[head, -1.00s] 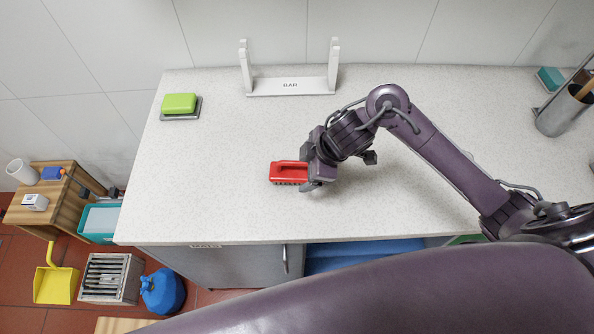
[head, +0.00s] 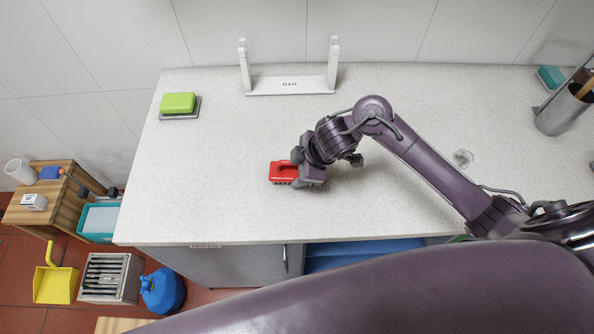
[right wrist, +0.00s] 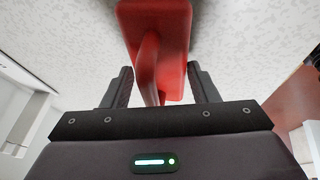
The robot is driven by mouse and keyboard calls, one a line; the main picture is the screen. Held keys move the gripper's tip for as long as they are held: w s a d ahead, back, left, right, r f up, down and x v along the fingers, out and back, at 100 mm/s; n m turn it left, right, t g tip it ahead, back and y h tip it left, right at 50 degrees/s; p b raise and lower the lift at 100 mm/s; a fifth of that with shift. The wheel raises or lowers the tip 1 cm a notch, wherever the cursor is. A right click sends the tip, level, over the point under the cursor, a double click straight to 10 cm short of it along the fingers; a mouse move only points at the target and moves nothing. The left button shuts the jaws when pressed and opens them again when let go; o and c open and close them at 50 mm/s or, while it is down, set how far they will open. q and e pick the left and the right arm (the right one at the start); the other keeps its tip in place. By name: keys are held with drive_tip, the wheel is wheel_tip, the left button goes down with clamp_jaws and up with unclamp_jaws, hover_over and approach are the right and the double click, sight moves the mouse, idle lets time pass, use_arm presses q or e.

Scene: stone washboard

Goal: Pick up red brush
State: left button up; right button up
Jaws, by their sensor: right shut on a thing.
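The red brush (head: 281,172) lies on the pale speckled countertop, its bristles down. My right gripper (head: 296,170) is at the brush's right end and covers part of it. In the right wrist view the red brush (right wrist: 157,30) runs between the two dark fingers of the right gripper (right wrist: 162,88), with its handle between them. The right gripper is shut on the brush. The brush appears to be still on the counter. My left gripper is not in view.
A white router-like stand (head: 291,86) is at the back of the counter. A green sponge (head: 179,102) sits on a small tray at the back left. A metal holder (head: 562,112) stands at the far right. The counter around the brush is clear.

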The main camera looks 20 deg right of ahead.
wheel_tip(320, 180, up, 20)
drive_tip(key=p, duration=0.7)
